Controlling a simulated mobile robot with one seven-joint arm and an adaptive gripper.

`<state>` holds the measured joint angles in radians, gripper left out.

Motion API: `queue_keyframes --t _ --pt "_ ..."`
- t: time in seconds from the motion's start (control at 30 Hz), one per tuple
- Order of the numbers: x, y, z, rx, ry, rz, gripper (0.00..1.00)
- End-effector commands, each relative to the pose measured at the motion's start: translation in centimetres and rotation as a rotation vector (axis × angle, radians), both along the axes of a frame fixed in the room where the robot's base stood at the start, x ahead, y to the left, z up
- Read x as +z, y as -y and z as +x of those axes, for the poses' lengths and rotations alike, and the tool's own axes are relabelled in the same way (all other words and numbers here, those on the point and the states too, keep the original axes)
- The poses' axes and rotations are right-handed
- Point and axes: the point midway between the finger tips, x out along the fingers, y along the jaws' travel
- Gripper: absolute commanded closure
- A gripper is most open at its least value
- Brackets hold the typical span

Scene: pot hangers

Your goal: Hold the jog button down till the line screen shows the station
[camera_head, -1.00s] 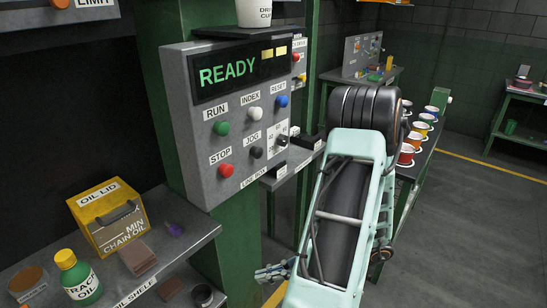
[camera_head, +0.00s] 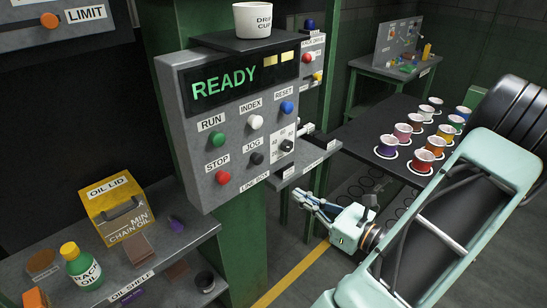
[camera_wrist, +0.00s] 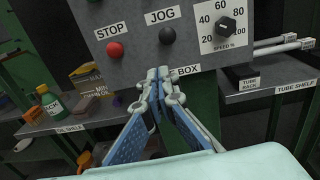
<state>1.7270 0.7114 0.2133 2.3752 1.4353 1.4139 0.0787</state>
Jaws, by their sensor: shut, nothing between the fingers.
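The jog button (camera_head: 257,158) is a black knob under the JOG label on the grey line box (camera_head: 200,190). It also shows in the wrist view (camera_wrist: 167,35), to the right of the red stop button (camera_wrist: 115,50). The line screen (camera_head: 240,77) reads READY in green. My gripper (camera_head: 297,196) is shut and empty, below and to the right of the box in the head view. In the wrist view its fingertips (camera_wrist: 158,73) are together just below the jog button, apart from it in the picture.
The index button (camera_head: 255,122) is white, the run button (camera_head: 220,139) green and the reset button (camera_head: 287,108) blue. A speed dial (camera_wrist: 227,25) is right of JOG. A tube shelf (camera_wrist: 280,85) juts out at right. The oil shelf (camera_head: 180,250) holds an oil box and bottle.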

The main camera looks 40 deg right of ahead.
Motion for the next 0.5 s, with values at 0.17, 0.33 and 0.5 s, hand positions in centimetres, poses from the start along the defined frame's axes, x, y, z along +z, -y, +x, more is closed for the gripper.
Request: queue_keyframes --t 0.17,0.33,0.5 --pt "1.43 0.83 -0.30 -0.045 0.025 0.007 1.00" --pt "1.57 0.95 -0.33 -0.053 0.028 0.008 1.00" --pt "1.53 0.94 -0.32 -0.052 0.027 0.008 1.00"
